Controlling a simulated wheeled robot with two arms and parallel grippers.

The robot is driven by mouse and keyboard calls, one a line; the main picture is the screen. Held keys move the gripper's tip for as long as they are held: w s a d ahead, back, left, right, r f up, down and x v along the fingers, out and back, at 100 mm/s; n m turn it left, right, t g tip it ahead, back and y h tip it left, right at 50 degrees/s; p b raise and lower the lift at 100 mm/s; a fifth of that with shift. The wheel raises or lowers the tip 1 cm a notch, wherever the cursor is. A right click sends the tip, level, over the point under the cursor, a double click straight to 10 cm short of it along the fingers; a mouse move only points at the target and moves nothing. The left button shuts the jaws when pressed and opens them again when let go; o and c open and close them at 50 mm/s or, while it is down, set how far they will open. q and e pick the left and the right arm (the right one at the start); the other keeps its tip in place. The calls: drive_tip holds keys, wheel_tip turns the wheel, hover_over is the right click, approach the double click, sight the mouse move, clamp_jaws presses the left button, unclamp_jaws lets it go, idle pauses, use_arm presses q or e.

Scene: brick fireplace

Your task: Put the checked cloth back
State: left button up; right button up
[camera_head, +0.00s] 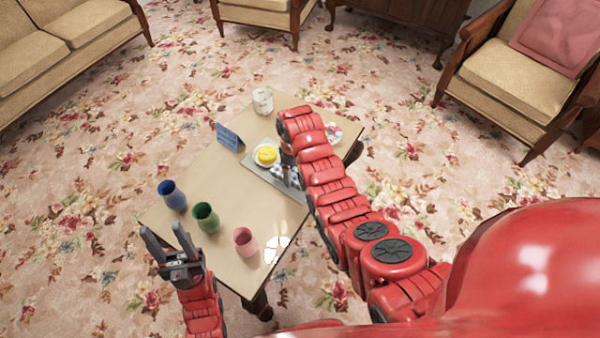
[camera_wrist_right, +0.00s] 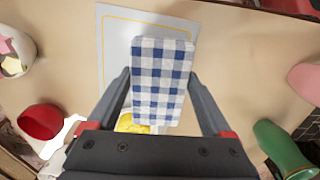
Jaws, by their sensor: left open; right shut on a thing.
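The blue-and-white checked cloth (camera_wrist_right: 160,80) is a folded rectangle between the fingers of my right gripper (camera_wrist_right: 162,98), which is shut on it. In the head view the cloth (camera_head: 290,177) shows partly beside my right gripper (camera_head: 288,160), over the tray area; my right arm hides some of it. In the wrist view it overlaps a pale mat with a yellow border (camera_wrist_right: 118,32). I cannot tell whether it touches the mat. My left gripper (camera_head: 161,229) is open and empty, off the table's near left edge.
On the table (camera_head: 205,160) stand a blue cup (camera_head: 172,196), green cup (camera_head: 206,217), pink cup (camera_head: 245,241), blue card (camera_head: 230,138) and pale jar (camera_head: 263,101). A yellow item (camera_head: 266,155) sits beside the cloth. The table's left middle is clear.

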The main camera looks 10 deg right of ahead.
drive_tip(key=shift+w+d+f, duration=0.1)
drive_tip(key=shift+w+d, duration=0.3)
drive_tip(key=shift+d, duration=0.2)
drive_tip(key=shift+w+d+f, duration=0.1)
drive_tip(key=shift+w+d, duration=0.3)
drive_tip(key=shift+d, duration=0.2)
drive_tip(key=shift+f+b, duration=0.4)
drive_tip(key=shift+f, duration=1.3)
drive_tip(key=o, duration=1)
